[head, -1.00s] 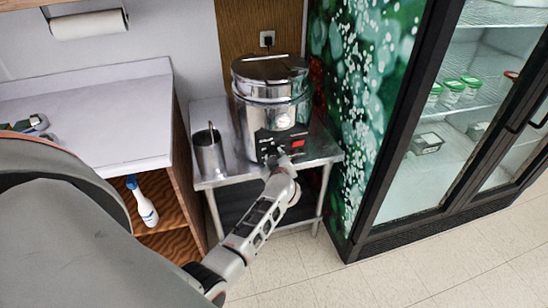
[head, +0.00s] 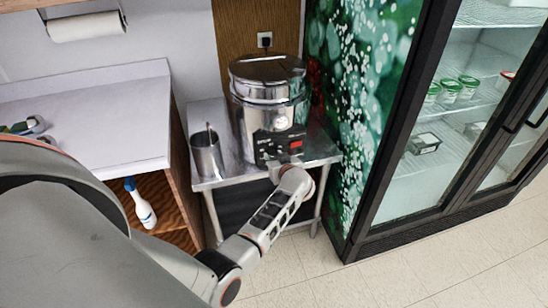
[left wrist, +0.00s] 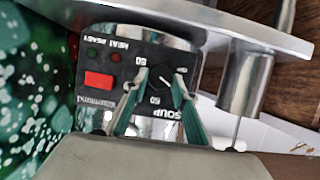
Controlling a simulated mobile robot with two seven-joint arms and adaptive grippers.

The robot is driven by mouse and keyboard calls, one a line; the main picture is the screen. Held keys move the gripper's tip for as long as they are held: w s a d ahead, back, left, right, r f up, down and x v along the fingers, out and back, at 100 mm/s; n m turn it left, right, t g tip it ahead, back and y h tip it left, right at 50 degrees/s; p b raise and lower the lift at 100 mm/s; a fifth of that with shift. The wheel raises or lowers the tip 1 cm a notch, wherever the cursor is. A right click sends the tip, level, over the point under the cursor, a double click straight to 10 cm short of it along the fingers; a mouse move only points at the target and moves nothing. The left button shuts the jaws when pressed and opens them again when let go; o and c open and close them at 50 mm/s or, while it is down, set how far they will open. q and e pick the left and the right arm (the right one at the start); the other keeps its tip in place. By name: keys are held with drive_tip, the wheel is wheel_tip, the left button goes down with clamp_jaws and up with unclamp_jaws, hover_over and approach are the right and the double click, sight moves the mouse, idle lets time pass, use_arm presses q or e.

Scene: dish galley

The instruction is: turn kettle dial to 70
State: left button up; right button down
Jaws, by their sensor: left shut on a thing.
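The kettle (head: 268,85) is a shiny metal soup warmer on a steel stand. Its black control panel (head: 268,151) faces the front and carries a red switch (head: 296,144). In the left wrist view the panel (left wrist: 105,55) appears upside down, with the red switch (left wrist: 98,80) at left. The black dial (left wrist: 166,88) has a pale pointer line and printed numbers around it. My left gripper (left wrist: 163,97) has its two fingers on either side of the dial, shut on it. In the head view my left gripper (head: 281,163) is at the panel, its fingertips mostly hidden. My right gripper is not visible.
A metal canister (head: 207,157) stands on the steel stand (head: 226,177) left of the kettle. A glass-door fridge (head: 450,130) stands at right. The floor in front is clear.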

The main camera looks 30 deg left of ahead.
use_arm(q)
drive_tip(key=o, duration=1.1)
drive_tip(key=v, duration=0.7)
drive_tip(key=shift+s+d+r, duration=0.15)
